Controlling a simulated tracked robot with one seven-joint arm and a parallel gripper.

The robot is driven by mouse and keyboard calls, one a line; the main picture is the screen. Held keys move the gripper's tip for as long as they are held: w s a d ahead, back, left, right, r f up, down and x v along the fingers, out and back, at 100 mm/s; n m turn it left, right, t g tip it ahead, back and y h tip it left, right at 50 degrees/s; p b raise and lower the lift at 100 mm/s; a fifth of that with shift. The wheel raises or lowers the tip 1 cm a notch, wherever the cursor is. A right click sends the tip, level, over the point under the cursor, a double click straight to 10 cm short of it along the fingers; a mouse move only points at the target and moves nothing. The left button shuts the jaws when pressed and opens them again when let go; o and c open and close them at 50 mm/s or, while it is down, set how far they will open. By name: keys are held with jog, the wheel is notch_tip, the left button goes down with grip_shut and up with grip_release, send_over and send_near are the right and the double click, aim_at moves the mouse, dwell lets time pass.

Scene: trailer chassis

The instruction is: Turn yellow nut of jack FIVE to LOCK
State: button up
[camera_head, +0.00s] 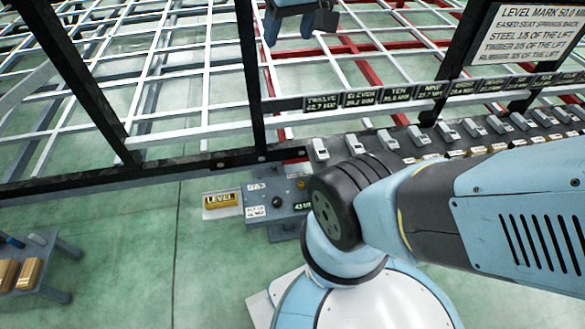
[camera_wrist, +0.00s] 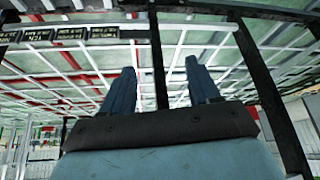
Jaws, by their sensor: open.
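My gripper (camera_head: 299,22) is at the top of the head view, partly cut off by the edge, up among the chassis bars. In the wrist view its two blue fingers (camera_wrist: 160,78) stand apart with nothing between them. I cannot make out jack FIVE or its yellow nut in either view. Label plates (camera_head: 364,98) reading TWELVE, ELEVEN, TEN and NINE run along a chassis rail. Further plates to the right are too small to read. Upside-down plates (camera_wrist: 70,34) also show in the wrist view.
A row of grey switches (camera_head: 387,139) lies on a dark panel below the rail. My arm covers part of it. Black posts (camera_head: 251,75) and white bars cross the space. A sign (camera_head: 528,35) hangs at right. A small table (camera_head: 36,262) stands at left. Green floor (camera_head: 130,260) is clear.

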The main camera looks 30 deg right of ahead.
jog(key=w+f+m, duration=0.2)
jog(key=w+f, duration=0.3)
jog(key=w, duration=0.5)
jog(key=w+f+m, duration=0.1)
jog(key=w+f, duration=0.5)
jog(key=w, duration=0.4)
jog(key=w+d+f+m+g, duration=0.1)
jog(key=w+f+m, duration=0.1)
jog(key=w+f, duration=0.55)
jog(key=w+d+f+m, duration=0.1)
jog(key=w+f, duration=0.3)
jog(key=f, duration=0.7)
jog(key=m+g+h, duration=0.2)
jog(key=m+h, duration=0.2)
jog(key=m, duration=0.2)
send_near(301, 184)
jog(key=x, duration=0.9)
